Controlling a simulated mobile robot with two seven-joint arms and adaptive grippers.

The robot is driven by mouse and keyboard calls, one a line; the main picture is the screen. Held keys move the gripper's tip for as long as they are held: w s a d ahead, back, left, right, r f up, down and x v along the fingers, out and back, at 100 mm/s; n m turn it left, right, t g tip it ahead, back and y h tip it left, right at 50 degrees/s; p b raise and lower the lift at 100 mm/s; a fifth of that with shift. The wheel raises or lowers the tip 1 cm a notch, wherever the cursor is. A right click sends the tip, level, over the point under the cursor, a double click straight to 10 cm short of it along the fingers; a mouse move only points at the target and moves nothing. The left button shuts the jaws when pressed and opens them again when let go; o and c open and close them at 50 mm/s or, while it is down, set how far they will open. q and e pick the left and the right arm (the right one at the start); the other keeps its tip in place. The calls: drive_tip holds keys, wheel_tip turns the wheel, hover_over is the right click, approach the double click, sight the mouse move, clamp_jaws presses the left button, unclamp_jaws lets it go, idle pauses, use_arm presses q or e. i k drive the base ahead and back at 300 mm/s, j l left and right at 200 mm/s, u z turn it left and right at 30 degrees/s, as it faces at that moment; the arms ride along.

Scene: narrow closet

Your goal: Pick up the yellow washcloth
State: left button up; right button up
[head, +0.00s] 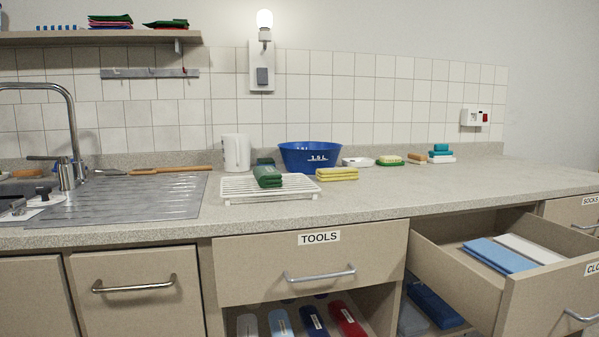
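A folded yellow washcloth (337,174) lies flat on the grey speckled counter (390,195). It is in front of the blue bowl (311,155) and just right of the white drying rack (245,188). I cannot tell whether it touches the bowl. Nothing covers its front or top. Neither of my grippers shows in the head view.
A dark green cloth (267,177) lies on the rack, near a white jug (236,153). Soaps and sponges (390,160) sit to the right. The sink tap (70,130) rises at left. An open drawer (470,270) juts out at lower right. The counter's front is clear.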

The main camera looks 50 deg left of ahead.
sight(350, 173)
drive_tip(key=i+j+u, duration=0.15)
drive_tip(key=j+u, duration=0.2)
drive_tip(key=i+j+u, duration=0.3)
drive_tip(key=j, duration=0.15)
drive_tip(key=i+j+z, duration=0.1)
drive_tip(key=i, duration=0.35)
drive_tip(key=u, duration=0.2)
drive_tip(key=l+z, duration=0.1)
drive_tip(key=z, duration=0.15)
drive_tip(key=k+j+z, duration=0.15)
drive_tip(key=z, duration=1.2)
drive_tip(key=l+u, duration=0.1)
drive_tip(key=u, duration=0.35)
drive_tip(key=k+u, duration=0.15)
drive_tip(key=u, duration=0.3)
drive_tip(key=k+l+u, duration=0.1)
drive_tip(key=u, duration=0.35)
